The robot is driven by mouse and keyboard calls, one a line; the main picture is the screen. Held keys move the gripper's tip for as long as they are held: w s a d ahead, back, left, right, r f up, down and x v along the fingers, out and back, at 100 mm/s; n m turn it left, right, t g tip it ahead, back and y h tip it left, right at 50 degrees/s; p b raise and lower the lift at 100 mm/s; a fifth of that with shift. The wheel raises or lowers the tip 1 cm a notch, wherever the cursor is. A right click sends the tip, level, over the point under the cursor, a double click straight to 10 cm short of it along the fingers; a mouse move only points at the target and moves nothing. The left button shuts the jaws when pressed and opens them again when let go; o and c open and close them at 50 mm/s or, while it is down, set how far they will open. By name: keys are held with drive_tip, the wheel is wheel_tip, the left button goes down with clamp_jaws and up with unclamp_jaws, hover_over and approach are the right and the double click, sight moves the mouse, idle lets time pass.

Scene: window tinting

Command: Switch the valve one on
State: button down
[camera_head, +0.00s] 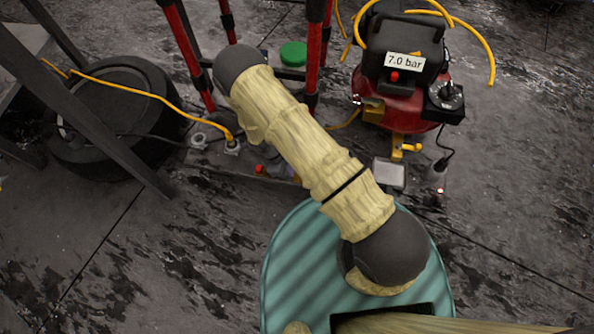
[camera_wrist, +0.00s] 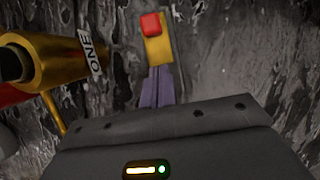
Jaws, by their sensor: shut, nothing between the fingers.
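Valve one shows in the wrist view as a brass cylinder (camera_wrist: 58,62) with a white label reading "ONE", at the upper left. My gripper (camera_wrist: 158,72) is shut and empty, its purple-grey fingers pointing away from the camera, to the right of the brass cylinder. A small yellow piece with a red end (camera_wrist: 158,48) shows at the fingertips. I cannot tell whether it is joined to the valve or whether the fingers touch it.
A red and black compressor (camera_head: 405,60) marked "7.0 bar" stands at the upper right with yellow hoses. Red posts (camera_head: 313,50) rise beside a green round object (camera_head: 293,54). Lower-left floor is clear.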

drive_tip(key=p+v, duration=0.5)
drive_tip(key=v, duration=0.5)
drive_tip(key=shift+w+a, duration=0.25)
